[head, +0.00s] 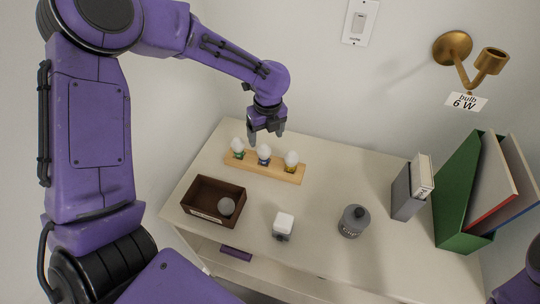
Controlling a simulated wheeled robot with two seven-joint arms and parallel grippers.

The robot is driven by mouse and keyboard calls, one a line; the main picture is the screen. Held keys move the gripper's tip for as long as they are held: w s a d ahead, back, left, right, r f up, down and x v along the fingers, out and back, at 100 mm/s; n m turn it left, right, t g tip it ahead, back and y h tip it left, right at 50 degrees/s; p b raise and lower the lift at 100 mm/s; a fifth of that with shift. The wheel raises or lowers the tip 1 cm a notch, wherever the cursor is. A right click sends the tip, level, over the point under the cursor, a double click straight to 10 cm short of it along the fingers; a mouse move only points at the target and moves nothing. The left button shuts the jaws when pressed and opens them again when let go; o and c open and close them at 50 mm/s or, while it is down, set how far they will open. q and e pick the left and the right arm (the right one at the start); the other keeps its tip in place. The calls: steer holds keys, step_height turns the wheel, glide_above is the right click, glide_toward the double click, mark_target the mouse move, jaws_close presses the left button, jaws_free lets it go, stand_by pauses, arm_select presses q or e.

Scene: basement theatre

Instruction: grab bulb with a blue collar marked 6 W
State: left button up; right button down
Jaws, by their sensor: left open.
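A bulb with a blue collar (264,155) stands upright in the middle of a wooden rack (264,171) on the cabinet top. It has a white globe; any marking on its collar is too small to read. A bulb with a green collar (238,148) stands to its left and one with a yellow collar (291,161) to its right. My left gripper (267,139) is open and empty, pointing down just above and behind the blue-collared bulb, seemingly not touching it. My right gripper is out of view; only part of my right arm shows at the lower right corner.
A brown box (206,214) holds a grey round thing. A small white-topped item (284,224), a grey jar (354,221), grey boxes (407,197) and a green file holder (462,200) share the cabinet top (330,180). A brass wall lamp (468,60) has a card reading "bulb 6 W" (466,101).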

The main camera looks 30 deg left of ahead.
mark_target(264, 155)
arm_select(q)
steer(key=f, duration=0.3)
steer(key=a+f+p, duration=0.1)
steer(key=f, duration=0.3)
steer(key=f+p, duration=0.1)
steer(key=f, duration=0.2)
steer(key=shift+w+a+f, duration=0.15)
steer(key=shift+w+f, duration=0.35)
steer(key=shift+f, duration=0.05)
steer(key=c, duration=1.1)
